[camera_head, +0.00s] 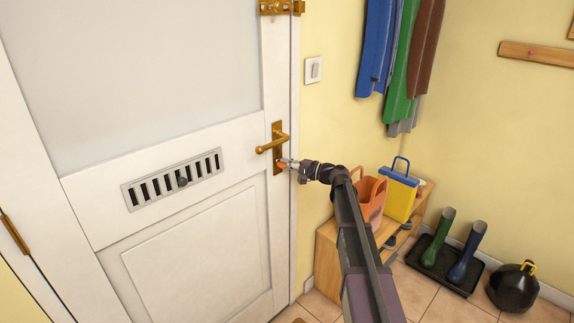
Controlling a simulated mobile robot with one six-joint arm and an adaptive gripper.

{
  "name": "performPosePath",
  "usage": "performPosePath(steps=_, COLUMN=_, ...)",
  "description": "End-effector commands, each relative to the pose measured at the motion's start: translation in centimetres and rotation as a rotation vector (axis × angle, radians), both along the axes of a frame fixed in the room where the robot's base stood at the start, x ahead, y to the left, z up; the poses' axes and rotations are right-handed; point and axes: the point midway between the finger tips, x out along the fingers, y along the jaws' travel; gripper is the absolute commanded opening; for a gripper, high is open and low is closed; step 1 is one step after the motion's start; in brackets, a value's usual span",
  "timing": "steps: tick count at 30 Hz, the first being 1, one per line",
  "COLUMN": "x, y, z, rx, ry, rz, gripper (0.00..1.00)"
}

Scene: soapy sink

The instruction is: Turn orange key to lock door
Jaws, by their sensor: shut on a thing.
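The white door (190,235) fills the left side of the view and looks closed against its frame. A brass handle (272,144) on a brass plate sits near its right edge, with the lever pointing left. The orange key (281,164) shows as a small orange patch at the lower part of the plate, below the lever. My gripper (284,163) reaches in from the right and is shut on the key. The fingers hide most of the key and the keyhole, so I cannot tell the key's angle.
A brass bolt (280,7) sits at the door's top right. A wooden bench (327,254) with an orange bag (371,196) and a yellow-and-blue bag (400,197) stands right of the door. Boots (466,251) stand on a black tray. Coats (402,60) hang above.

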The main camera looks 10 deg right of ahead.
Motion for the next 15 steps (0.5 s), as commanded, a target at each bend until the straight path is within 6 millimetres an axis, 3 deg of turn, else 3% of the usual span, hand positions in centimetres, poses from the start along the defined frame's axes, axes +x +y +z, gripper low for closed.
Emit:
performPosePath(steps=13, x=0.14, y=0.06, z=-0.02, rx=-0.001, ry=0.000, rz=-0.001, gripper=0.00)
performPosePath(steps=14, x=0.14, y=0.06, z=-0.02, rx=-0.001, ry=0.000, rz=-0.001, gripper=0.24)
performPosePath(steps=15, x=0.14, y=0.06, z=-0.02, rx=-0.001, ry=0.000, rz=-0.001, gripper=0.36)
